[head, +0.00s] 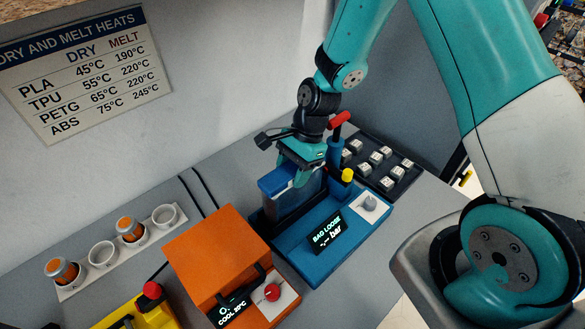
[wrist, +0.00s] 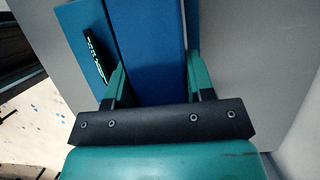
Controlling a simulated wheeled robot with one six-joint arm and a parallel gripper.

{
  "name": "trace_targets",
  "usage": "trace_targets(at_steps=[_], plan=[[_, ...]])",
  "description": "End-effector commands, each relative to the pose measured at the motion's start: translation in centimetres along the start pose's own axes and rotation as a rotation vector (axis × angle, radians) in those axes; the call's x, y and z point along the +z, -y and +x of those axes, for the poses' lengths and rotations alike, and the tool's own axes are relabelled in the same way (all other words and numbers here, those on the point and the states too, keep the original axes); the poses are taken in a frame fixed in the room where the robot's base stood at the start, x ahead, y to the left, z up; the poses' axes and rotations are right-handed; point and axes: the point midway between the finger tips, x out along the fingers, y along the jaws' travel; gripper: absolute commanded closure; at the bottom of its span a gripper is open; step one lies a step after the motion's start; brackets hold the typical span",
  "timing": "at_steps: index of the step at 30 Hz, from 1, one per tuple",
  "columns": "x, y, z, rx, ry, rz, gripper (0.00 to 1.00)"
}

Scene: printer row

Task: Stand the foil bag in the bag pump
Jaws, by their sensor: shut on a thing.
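The bag pump (head: 290,262) is a blue machine on the bench, with a screen (head: 327,233) reading "BAG LOOSE" and "-.-- bar". My gripper (head: 297,178) is over its back part, pointing down, and is shut on the foil bag (head: 292,208). The bag looks dark grey with a blue top and is upright at the pump's back left. My fingers and the pump hide part of it; I cannot tell whether its foot is seated. In the wrist view a blue face (wrist: 152,50) lies between my two teal fingers (wrist: 157,82).
An orange dryer (head: 215,255) reading "COOL" stands close left of the pump. A red-topped lever (head: 339,122) and a yellow knob (head: 347,175) rise near my gripper. A black tray of pale keys (head: 378,162) is behind right. A white cup rack (head: 118,250) is at left.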

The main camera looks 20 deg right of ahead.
Motion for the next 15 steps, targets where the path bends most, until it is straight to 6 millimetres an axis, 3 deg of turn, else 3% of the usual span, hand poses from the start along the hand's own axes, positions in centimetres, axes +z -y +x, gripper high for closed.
trace_targets(at_steps=[5, 6, 9, 15], plan=[[0.03, 0.04, -0.06, -0.001, 0.0, -0.001, 0.73], [0.03, 0.04, -0.06, -0.001, 0.0, -0.001, 0.47], [0.03, 0.04, -0.06, -0.001, 0.0, -0.001, 0.24], [0.02, 0.03, -0.05, -0.001, 0.0, 0.0, 0.21]])
